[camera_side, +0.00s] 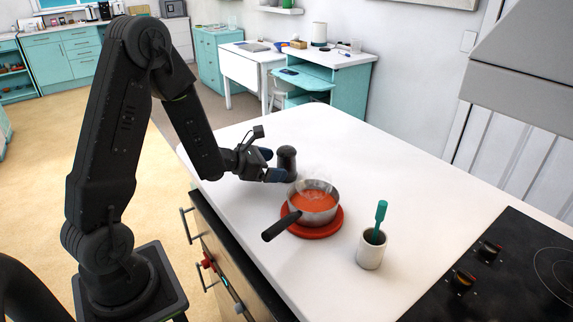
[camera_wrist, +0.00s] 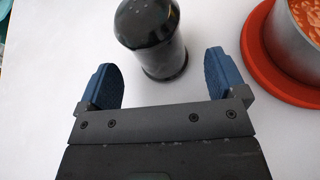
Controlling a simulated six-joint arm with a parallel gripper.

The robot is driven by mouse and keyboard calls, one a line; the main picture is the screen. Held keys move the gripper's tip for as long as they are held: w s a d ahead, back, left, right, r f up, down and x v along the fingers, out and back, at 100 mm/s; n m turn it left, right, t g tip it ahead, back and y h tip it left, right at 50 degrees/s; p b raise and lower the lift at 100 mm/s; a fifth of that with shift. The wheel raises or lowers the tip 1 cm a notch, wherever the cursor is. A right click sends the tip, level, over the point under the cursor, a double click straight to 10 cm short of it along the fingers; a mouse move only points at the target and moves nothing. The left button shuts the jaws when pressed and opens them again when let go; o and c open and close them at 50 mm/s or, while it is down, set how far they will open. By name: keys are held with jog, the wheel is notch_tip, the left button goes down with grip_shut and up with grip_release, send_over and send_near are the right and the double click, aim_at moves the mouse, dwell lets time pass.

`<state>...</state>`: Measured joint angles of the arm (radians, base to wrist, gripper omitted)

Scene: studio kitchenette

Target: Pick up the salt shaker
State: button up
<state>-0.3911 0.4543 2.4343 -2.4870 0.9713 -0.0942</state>
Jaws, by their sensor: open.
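The salt shaker (camera_side: 287,163) is a dark, glossy, upright shaker on the white counter, just behind the pan in the side view. In the wrist view the shaker (camera_wrist: 152,38) shows its domed top with small holes, ahead of the fingers. My gripper (camera_side: 271,164) is open, with blue fingertips, low over the counter beside the shaker. In the wrist view my gripper (camera_wrist: 160,82) has its fingers apart and nothing held; the shaker stands in front of the gap, nearer the right finger. Whether a finger touches it I cannot tell.
A steaming pan of orange-red food (camera_side: 314,204) stands on a red round trivet (camera_side: 322,232), close to the shaker, its dark handle pointing front left. A white cup (camera_side: 371,251) with a teal utensil and a black cooktop (camera_side: 510,270) are to the right. The counter (camera_side: 410,165) behind is clear.

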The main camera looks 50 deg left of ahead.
aim_at(278, 165)
jog(key=x, duration=0.4)
jog(key=shift+c, duration=0.3)
jog(key=c, duration=1)
jog(key=shift+c, duration=0.2)
